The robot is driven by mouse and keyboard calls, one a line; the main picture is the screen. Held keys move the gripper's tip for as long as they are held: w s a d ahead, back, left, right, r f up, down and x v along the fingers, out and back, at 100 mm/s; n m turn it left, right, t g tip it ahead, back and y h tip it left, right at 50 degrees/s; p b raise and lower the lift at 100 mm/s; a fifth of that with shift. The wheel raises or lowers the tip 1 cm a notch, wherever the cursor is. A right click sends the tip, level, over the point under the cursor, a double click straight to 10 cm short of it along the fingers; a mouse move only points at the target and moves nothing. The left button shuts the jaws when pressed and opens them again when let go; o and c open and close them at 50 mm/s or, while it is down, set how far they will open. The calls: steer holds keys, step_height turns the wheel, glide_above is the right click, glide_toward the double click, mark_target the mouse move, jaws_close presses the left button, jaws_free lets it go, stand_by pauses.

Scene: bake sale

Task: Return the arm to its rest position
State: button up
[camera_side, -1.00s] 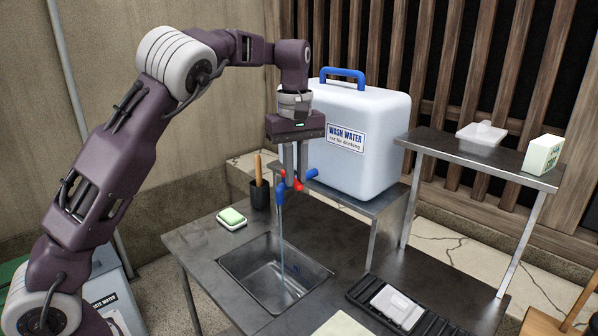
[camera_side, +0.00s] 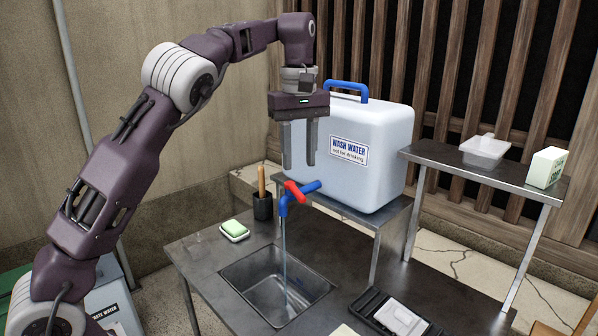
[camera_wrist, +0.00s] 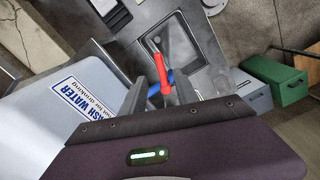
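My gripper (camera_side: 299,166) hangs fingers down above the tap, with a clear gap between the fingers and nothing held. In the wrist view my gripper (camera_wrist: 158,98) also shows its fingers apart, with the tap seen between and beyond them. The tap has a red lever (camera_side: 295,191) and a blue spout (camera_side: 283,208), and it sticks out from the white wash water container (camera_side: 375,150). The red lever (camera_wrist: 160,72) is plain in the wrist view. A thin stream of water (camera_side: 285,255) runs from the spout into the sink (camera_side: 250,272).
A dark cup (camera_side: 262,206) with a wooden handle and a soap dish (camera_side: 235,236) stand on the metal table. A raised shelf (camera_side: 430,157) at right holds a clear tub (camera_side: 485,150) and a box (camera_side: 547,168). Space left of my gripper is free.

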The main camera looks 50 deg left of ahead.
steer(key=shift+r, duration=0.1)
stand_by(0.3)
steer(key=shift+s+r, duration=0.2)
steer(key=shift+r, duration=0.1)
steer(key=s+d+r+m+t+h, duration=0.2)
steer(key=s+r+m, duration=0.25)
steer(key=s, duration=0.75)
steer(key=s+d+f+m+t+y, duration=0.1)
steer(key=s+f+m, duration=0.3)
steer(key=s, duration=0.5)
steer(key=s+d+f+m+t+y, duration=0.1)
steer(key=s+d+f+m, duration=0.3)
steer(key=s, duration=0.6)
steer(key=shift+d+f+m+t, duration=0.2)
steer(key=shift+f+m+t, duration=0.35)
steer(key=shift+f+t, duration=0.2)
steer(key=shift+r, duration=0.1)
steer(key=o, duration=1)
